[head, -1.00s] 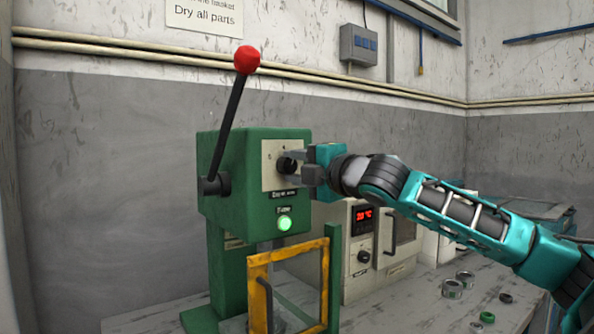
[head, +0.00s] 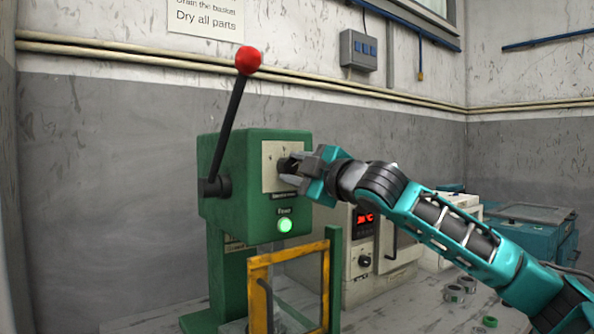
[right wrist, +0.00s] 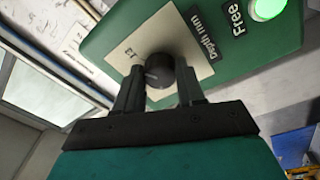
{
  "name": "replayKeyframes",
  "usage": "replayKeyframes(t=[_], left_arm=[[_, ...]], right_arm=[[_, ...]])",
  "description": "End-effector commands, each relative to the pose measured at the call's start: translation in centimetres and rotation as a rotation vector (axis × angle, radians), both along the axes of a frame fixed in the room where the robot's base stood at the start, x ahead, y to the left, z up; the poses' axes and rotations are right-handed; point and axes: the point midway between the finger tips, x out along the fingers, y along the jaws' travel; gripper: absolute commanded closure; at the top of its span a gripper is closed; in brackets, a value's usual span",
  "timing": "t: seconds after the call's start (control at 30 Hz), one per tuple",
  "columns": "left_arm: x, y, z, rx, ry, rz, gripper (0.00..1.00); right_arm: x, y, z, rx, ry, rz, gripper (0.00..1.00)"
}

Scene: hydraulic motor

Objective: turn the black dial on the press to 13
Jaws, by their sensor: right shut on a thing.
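The green press (head: 240,185) stands on the bench with a cream dial plate (head: 271,152) on its front. The black dial (head: 285,165) sits on that plate, partly hidden by my right gripper (head: 291,168) in the head view. In the right wrist view the dial (right wrist: 159,71) is between the two fingers of my right gripper (right wrist: 160,88), which is shut on it. A pale mark shows on the dial's face. My left gripper is not in view.
A red-knobbed lever (head: 247,62) rises at the press's left side. A lit green lamp (head: 285,225) is below the dial, and a yellow guard frame (head: 290,258) is lower down. A cream oven (head: 372,240) stands to the right. Small rings (head: 454,293) lie on the bench.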

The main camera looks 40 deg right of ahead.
Motion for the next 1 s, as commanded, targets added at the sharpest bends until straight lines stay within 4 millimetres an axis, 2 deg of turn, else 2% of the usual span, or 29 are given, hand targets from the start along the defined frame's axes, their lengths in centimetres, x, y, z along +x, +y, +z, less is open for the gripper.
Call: replayKeyframes(t=[0.37, 0.4, 0.6, 0.67, 0.87, 1.0], left_arm=[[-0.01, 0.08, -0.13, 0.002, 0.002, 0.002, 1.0], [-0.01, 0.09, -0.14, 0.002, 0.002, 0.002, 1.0], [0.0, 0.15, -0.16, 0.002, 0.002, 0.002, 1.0], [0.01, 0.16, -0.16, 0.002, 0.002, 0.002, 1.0], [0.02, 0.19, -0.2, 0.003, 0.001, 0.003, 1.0], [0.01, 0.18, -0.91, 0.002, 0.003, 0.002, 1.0]], right_arm=[[0.0, -0.01, 0.02, 0.008, -0.001, 0.001, 0.92], [0.0, -0.01, 0.03, 0.008, -0.001, 0.001, 0.58], [0.0, -0.01, 0.02, 0.006, 0.0, 0.001, 0.39], [0.0, -0.01, 0.02, 0.006, 0.0, 0.001, 0.36], [-0.01, -0.02, -0.01, 0.005, 0.0, 0.0, 0.36], [-0.38, -0.11, -0.34, 0.004, 0.001, -0.002, 0.36]])
